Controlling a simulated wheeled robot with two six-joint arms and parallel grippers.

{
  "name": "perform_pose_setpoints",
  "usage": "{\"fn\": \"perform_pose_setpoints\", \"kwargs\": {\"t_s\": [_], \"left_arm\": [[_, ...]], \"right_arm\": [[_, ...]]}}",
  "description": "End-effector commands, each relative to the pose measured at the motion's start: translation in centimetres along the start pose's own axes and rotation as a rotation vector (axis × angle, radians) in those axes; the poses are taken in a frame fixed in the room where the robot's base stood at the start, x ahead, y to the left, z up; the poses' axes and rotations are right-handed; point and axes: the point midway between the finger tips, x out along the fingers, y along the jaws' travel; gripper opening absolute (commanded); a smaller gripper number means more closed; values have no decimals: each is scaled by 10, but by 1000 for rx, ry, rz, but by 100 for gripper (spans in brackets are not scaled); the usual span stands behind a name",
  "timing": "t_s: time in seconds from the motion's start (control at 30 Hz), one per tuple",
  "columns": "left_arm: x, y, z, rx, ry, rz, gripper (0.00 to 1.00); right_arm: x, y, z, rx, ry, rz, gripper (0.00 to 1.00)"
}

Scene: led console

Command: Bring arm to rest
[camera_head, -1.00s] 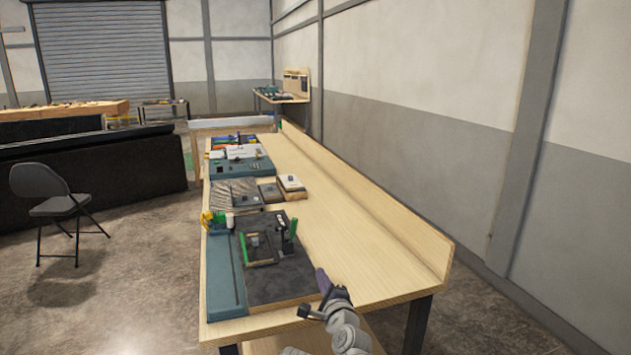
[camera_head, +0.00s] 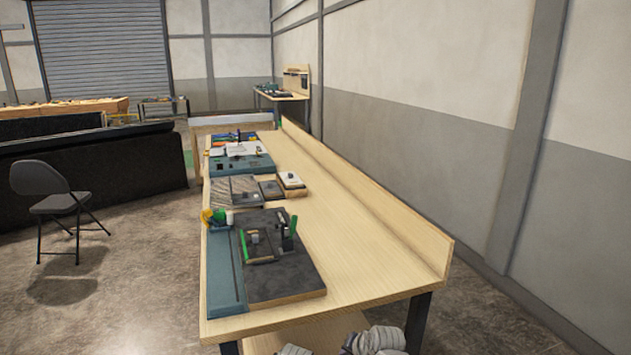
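Parts of my arm (camera_head: 376,341) show at the bottom edge of the head view, low in front of the table's near end. They are cut off by the frame, and no gripper fingertips can be made out. My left gripper is not in view. The wooden table (camera_head: 345,255) carries a dark board (camera_head: 292,283) with small upright parts and a green piece, beside a teal strip (camera_head: 224,275). My arm is apart from these things.
Farther along the table lie small panels (camera_head: 235,190), a white-topped block (camera_head: 291,180) and a teal tray (camera_head: 240,164). The table's right side is bare up to a raised back rail (camera_head: 375,208). A folding chair (camera_head: 55,203) stands on the floor at left.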

Motion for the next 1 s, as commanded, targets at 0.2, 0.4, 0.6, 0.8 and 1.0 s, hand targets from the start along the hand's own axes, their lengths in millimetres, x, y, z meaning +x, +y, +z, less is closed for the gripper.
{"fn": "perform_pose_setpoints", "kwargs": {"t_s": [0.2,0.4,0.6,0.8,1.0], "left_arm": [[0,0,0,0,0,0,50],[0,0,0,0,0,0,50],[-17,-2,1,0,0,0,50],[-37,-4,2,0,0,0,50],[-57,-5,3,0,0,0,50]], "right_arm": [[-18,72,33,-263,-210,227,0],[-42,118,53,-415,-386,357,0],[-62,105,73,-523,-480,394,0],[-78,71,97,-624,-530,406,0],[-98,39,123,-731,-579,421,0]]}}
